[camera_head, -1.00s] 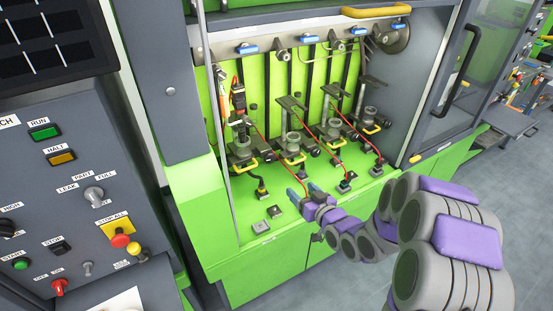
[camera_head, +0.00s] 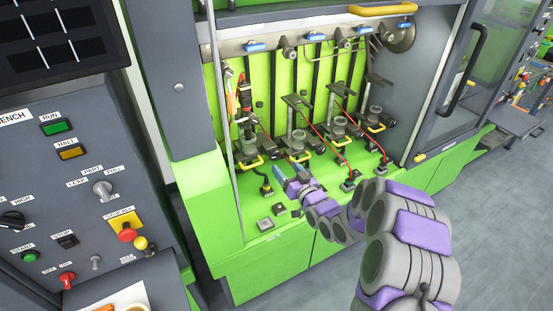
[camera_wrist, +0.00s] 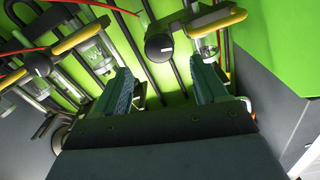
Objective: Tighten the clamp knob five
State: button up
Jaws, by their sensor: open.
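My gripper (camera_head: 284,174) is in front of the green bench, low before the row of clamp stations. In the wrist view my gripper (camera_wrist: 163,84) has its two teal fingers spread apart with nothing between them. A round black clamp knob (camera_wrist: 158,47) with a small pale label is just beyond the gap between the fingers, not touching them. A second black knob (camera_wrist: 37,64) is at the far left. The labels are too small to read, so I cannot tell which knob is five. In the head view, dark knobs such as this one (camera_head: 316,141) sit beside the clamps.
Yellow handles (camera_wrist: 79,36) and glass cylinders (camera_wrist: 204,44) flank the near knob. Red cables run down the bench. The floor at right is clear.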

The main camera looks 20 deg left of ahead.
aim_at(277, 156)
jog(key=b+x, duration=0.1)
jog(key=x, duration=0.6)
jog(key=shift+w+a, duration=0.1)
jog(key=shift+w, duration=0.1)
jog(key=shift+r, duration=0.1)
jog(key=shift+c, duration=0.3)
jog(key=c, duration=1)
